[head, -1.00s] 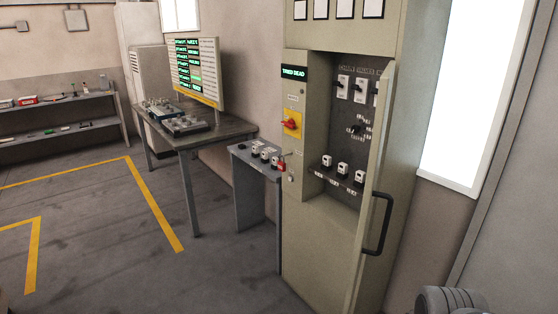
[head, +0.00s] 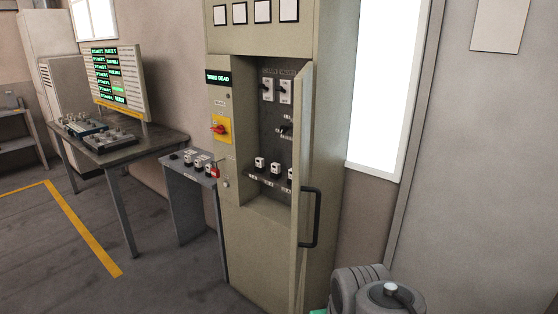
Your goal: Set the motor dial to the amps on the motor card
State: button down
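The tall beige control cabinet (head: 270,245) stands in the middle of the head view with its door (head: 304,130) swung open. Inside its recess are switch units at the top, a dark dial (head: 286,128) with small labels at mid height, partly covered by the door edge, and a row of small white-and-black units (head: 260,163) below. I cannot read the dial's setting. A grey ribbed motor-like body (head: 352,285) shows at the bottom right, cut off by the frame. I cannot make out a motor card. My gripper is not in view.
A green display on the cabinet reads "TRIED DEAD" (head: 218,78). A red switch on a yellow plate (head: 219,129) sits below it. A small grey stand (head: 185,190) with a red padlock-like item and a dark table (head: 130,150) are left. The floor in front is clear.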

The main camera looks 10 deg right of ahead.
aim_at(284, 129)
jog(key=u, duration=0.55)
jog(key=i, duration=0.8)
jog(key=u, duration=0.95)
jog(key=i, duration=1.1)
jog(key=z, duration=0.45)
jog(key=i, duration=1.05)
jog(key=z, duration=0.9)
jog(key=i, duration=0.2)
jog(key=z, duration=0.1)
jog(key=k, duration=1.05)
jog(key=z, duration=0.95)
jog(key=i, duration=0.8)
jog(key=z, duration=0.2)
